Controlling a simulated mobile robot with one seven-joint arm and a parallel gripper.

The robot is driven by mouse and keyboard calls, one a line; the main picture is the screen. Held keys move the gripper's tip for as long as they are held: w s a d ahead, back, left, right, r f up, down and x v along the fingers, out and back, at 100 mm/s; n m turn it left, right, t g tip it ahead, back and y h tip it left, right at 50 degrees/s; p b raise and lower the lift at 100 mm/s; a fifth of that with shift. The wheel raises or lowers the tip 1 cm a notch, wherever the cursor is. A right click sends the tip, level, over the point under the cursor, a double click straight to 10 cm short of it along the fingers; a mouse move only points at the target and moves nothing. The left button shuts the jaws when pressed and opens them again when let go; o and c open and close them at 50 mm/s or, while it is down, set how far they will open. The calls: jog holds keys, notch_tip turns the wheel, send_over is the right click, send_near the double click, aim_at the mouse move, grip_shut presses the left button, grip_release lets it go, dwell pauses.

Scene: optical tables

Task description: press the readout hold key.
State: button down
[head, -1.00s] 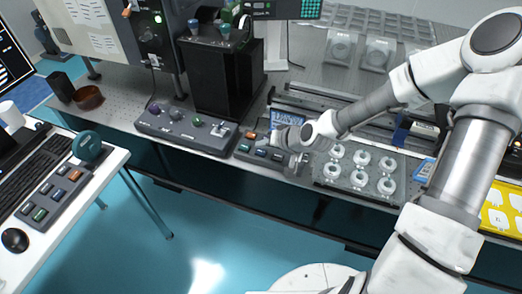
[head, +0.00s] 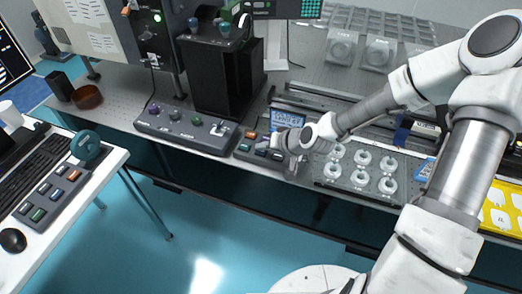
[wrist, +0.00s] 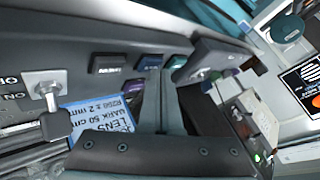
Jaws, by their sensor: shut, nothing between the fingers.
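A grey key box (head: 240,156) with several coloured keys sits at the front edge of the optical table, including an orange key (head: 251,135), a green key (head: 244,147) and a blue key (head: 261,152). My gripper (head: 285,152) is shut and empty, over the right part of this box. In the wrist view the shut fingers (wrist: 157,78) point at a row of keys. I cannot read which is readout hold or tell contact.
A blue label card (wrist: 100,118) and a toggle switch (wrist: 47,98) are close to my gripper. A knob box (head: 185,128) stands left of the key box. A tray of round optics (head: 358,172) lies right. Another keypad (head: 55,195) is on the white desk.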

aim_at(264, 153)
jog(key=shift+f, duration=0.3)
jog(key=shift+r, duration=0.1)
dwell(0.3)
jog(key=shift+r+p, duration=0.6)
jog(key=shift+r, duration=0.2)
notch_tip(264, 153, up, 5)
jog(key=p, duration=0.4)
jog(key=shift+d, duration=0.1)
dwell(0.6)
